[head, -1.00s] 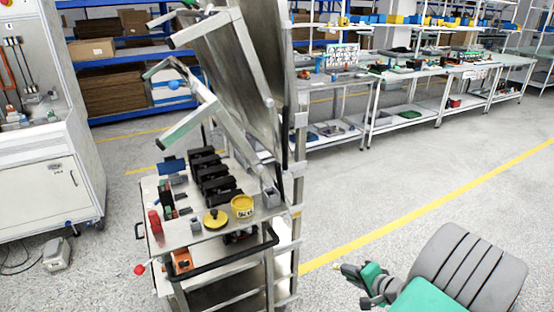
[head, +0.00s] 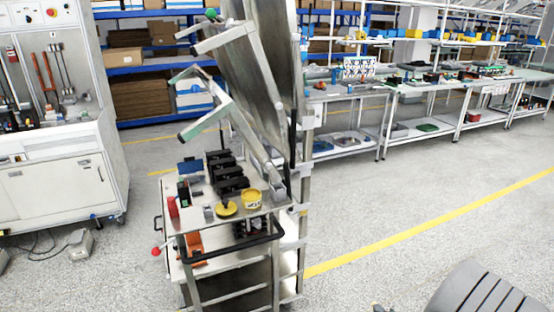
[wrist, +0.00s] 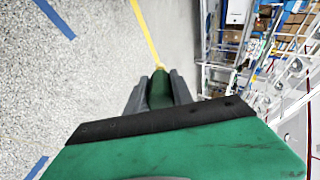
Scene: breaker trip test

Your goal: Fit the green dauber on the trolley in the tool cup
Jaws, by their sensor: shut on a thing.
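My gripper (wrist: 157,90) is shut on the green dauber (wrist: 160,96) in the wrist view. The dauber's green body lies between the two dark fingers and its small yellowish tip points away from the wrist. The floor shows beyond it. In the head view only part of my arm shows at the bottom right, well right of the trolley (head: 215,226). A small grey cup-like holder (head: 208,212) stands near the front of the trolley top, and another grey box (head: 279,189) at its right edge. I cannot tell which is the tool cup.
The trolley top carries a yellow tin (head: 251,198), a yellow disc with a black knob (head: 227,209), several black blocks (head: 230,178) and a red item (head: 172,207). Tilted metal panels and bars rise above it. Open floor lies to the right.

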